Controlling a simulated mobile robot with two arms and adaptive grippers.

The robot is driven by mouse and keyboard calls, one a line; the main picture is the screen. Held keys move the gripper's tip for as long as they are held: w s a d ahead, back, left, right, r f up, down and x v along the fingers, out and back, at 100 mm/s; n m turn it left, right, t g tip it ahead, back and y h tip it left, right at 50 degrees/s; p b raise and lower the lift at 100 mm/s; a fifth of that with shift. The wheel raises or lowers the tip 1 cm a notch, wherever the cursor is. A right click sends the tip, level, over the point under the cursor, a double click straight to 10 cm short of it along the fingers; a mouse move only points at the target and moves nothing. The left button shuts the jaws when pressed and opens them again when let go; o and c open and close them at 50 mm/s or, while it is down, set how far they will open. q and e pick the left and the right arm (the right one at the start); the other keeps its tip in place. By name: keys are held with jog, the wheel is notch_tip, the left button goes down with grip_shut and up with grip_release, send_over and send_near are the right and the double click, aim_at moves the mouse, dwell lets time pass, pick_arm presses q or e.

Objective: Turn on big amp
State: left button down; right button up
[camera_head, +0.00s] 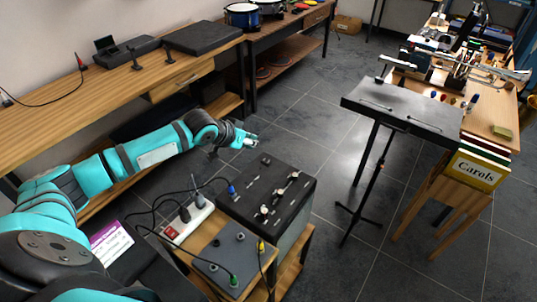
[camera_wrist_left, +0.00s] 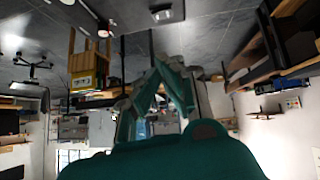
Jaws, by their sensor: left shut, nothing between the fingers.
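The amp is not clearly visible there. My right gripper is not in view.
A smaller dark unit (camera_head: 216,262) sits on a wooden stand beside the amp. A power strip (camera_head: 187,222) with a red switch and cables lies next to it. A black music stand (camera_head: 405,110) stands right; a long wooden bench (camera_head: 45,123) runs along the left. Open floor lies between.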

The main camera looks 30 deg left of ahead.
pick_arm(q)
jog(key=p, duration=0.1)
send_over(268, 163)
jog(key=f, duration=0.7)
jog(key=shift+w+a, duration=0.15)
jog(key=shift+w, duration=0.05)
notch_tip(268, 163, down, 3)
jog(key=shift+s+r, duration=0.1)
jog(key=shift+r, duration=0.1)
jog(key=shift+d+f+p, duration=0.2)
jog(key=shift+f+p, duration=0.1)
jog(key=shift+f, duration=0.4)
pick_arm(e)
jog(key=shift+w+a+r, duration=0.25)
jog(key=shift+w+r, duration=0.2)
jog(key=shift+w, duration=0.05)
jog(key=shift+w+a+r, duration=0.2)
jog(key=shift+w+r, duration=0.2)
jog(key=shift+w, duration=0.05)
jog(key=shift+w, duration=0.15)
